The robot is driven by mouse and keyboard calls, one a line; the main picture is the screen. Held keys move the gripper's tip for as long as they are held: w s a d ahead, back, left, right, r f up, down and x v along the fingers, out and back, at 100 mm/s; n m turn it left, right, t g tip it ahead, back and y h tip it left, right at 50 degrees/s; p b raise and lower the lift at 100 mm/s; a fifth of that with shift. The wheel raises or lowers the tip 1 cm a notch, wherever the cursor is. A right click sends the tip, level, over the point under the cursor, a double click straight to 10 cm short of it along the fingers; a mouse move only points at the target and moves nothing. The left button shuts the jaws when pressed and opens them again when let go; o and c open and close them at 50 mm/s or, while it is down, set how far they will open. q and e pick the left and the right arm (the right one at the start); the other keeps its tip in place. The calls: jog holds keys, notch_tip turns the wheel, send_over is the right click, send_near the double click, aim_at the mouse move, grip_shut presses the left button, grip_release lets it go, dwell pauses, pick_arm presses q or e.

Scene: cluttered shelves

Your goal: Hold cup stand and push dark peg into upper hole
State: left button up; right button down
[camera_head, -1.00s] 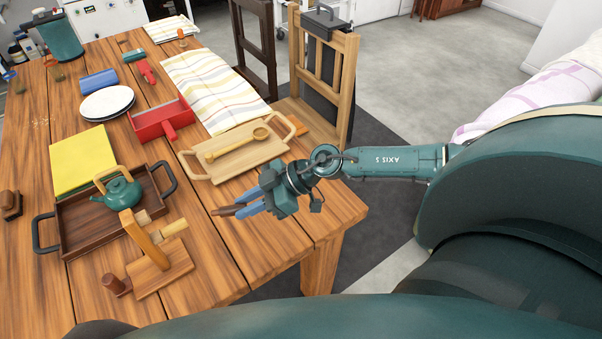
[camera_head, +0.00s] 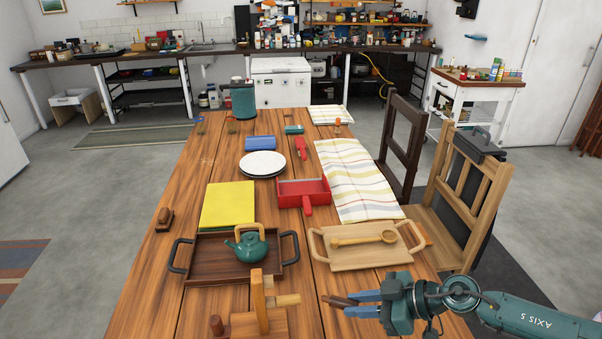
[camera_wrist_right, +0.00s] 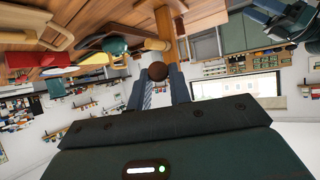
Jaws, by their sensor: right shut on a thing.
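The wooden cup stand (camera_head: 258,318) stands at the near edge of the head view, its base cut off by the frame. It has an upright post and light pegs (camera_head: 288,300). The peg points left towards the post. In the right wrist view the round peg end (camera_wrist_right: 157,71) shows between the fingers; the stand's post (camera_wrist_right: 165,32) is beyond.
A dark tray (camera_head: 201,273) with a teal teapot (camera_head: 247,246) lies behind the stand. A light wooden tray (camera_head: 345,261) with a ladle (camera_head: 365,240) lies behind my right gripper. Chairs (camera_head: 462,200) stand at the table's right. Bare tabletop (camera_head: 155,290) is at the left.

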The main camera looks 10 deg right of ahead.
notch_tip(320, 180, down, 11)
jog(key=b, duration=1.1)
jog(key=shift+f+b, duration=0.6)
jog(key=shift+b, duration=0.1)
pick_arm(q)
jog(key=shift+t+h, duration=0.8)
jog(key=d+f, duration=0.1)
jog(key=w+d+f, duration=0.1)
jog(key=d+f, duration=0.1)
jog(key=f, duration=0.1)
jog(key=shift+w, duration=0.25)
jog(key=shift+r, duration=0.1)
pick_arm(e)
jog(key=shift+r, duration=0.15)
